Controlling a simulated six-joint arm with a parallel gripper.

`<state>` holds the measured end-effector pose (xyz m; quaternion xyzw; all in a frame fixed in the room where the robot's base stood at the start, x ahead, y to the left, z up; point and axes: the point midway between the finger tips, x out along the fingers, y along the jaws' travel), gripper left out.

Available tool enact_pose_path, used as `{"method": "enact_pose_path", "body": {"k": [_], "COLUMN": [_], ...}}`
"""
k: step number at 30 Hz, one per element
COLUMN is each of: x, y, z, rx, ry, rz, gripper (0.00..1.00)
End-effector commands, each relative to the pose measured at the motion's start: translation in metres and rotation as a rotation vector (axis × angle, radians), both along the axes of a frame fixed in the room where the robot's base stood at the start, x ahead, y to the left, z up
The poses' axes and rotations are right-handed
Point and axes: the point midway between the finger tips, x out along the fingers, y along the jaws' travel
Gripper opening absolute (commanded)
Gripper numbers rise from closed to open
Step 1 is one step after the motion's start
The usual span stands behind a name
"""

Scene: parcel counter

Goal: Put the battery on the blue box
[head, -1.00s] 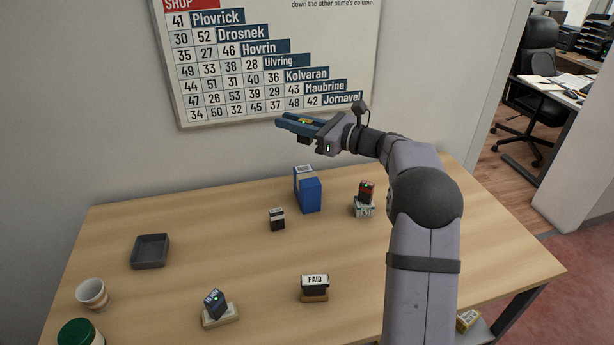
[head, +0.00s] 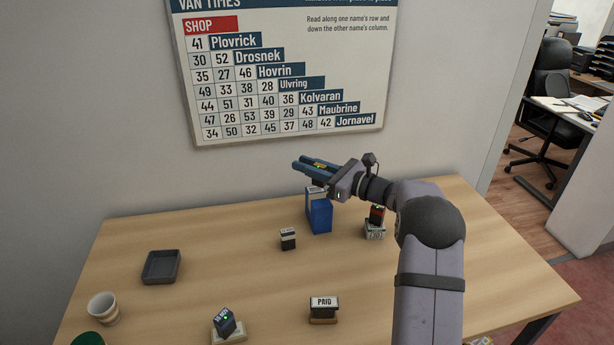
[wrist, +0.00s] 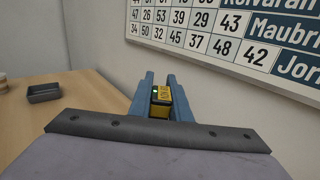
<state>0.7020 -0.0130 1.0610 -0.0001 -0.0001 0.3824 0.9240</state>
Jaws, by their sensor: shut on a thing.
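My gripper (head: 318,166) is shut on a small yellow and black battery (wrist: 161,100), which sits between the blue fingers in the wrist view. In the head view only a bit of the battery's yellow (head: 320,165) shows. The gripper is in the air near the wall, and in the picture it lies just above the blue box (head: 319,216). The blue box stands upright on the table with a pale label near its top. The gripper partly covers its top edge, and I cannot tell the height between them.
On the table (head: 200,285) a red and black item (head: 377,214) sits on a patterned block (head: 375,230) right of the box. A small black-and-white block (head: 288,239) stands left. A grey tray (head: 161,267), a cup (head: 104,308), a PAID stamp (head: 323,309) and a dark block (head: 224,322) are nearer.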

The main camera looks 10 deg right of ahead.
Motion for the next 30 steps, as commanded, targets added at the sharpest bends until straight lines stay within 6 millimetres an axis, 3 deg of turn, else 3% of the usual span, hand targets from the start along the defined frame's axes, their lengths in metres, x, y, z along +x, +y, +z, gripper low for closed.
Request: {"method": "enact_pose_path", "body": {"k": [9, 22, 23, 24, 25, 30], "x": [0.0, 0.0, 0.0, 0.0, 0.0, 0.0], "y": [0.0, 0.0, 0.0, 0.0, 0.0, 0.0], "z": [-0.032, -0.039, -0.039, -0.038, -0.038, -0.038], "rx": [0.001, 0.001, 0.0, 0.0, 0.0, 0.001], "ry": [0.001, -0.001, 0.0, 0.0, 0.0, 0.001], "rz": [0.0, 0.0, 0.0, 0.0, 0.0, 0.0], "gripper": [0.0, 0.0, 0.22, 0.31, 0.36, 0.36]}}
